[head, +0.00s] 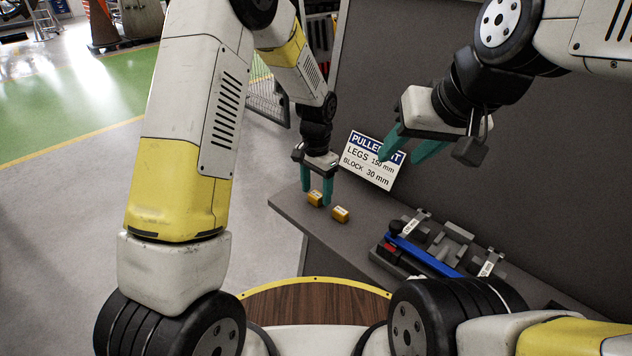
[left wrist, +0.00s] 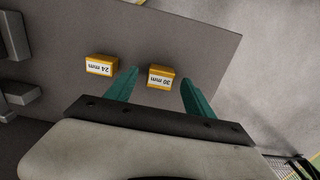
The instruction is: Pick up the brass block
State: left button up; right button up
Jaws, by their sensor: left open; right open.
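Two small brass-yellow blocks with white labels sit on the grey bench. The block marked 30 mm (left wrist: 161,77) lies between the fingertips of my left gripper (left wrist: 160,75) in the left wrist view, with gaps visible. It also shows between the teal fingers in the head view (head: 315,198). The block marked 24 mm (left wrist: 101,65) lies just outside one finger; it is the nearer-right block in the head view (head: 340,214). My left gripper (head: 317,196) is open and points down. My right gripper (head: 400,168) is open and empty, in front of the sign.
A sign (head: 372,163) reads "LEGS 150 mm, BLOCK 30 mm"; its heading is partly covered by a right finger. A tool holder with a blue bar (head: 425,254) stands on the bench to the right. The grey bench (head: 290,205) has a free left end; a grey panel rises behind.

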pick_arm(q)
jog(key=shift+f, duration=0.35)
grip_shut()
jog(key=shift+r, duration=0.1)
jog(key=shift+r, duration=0.1)
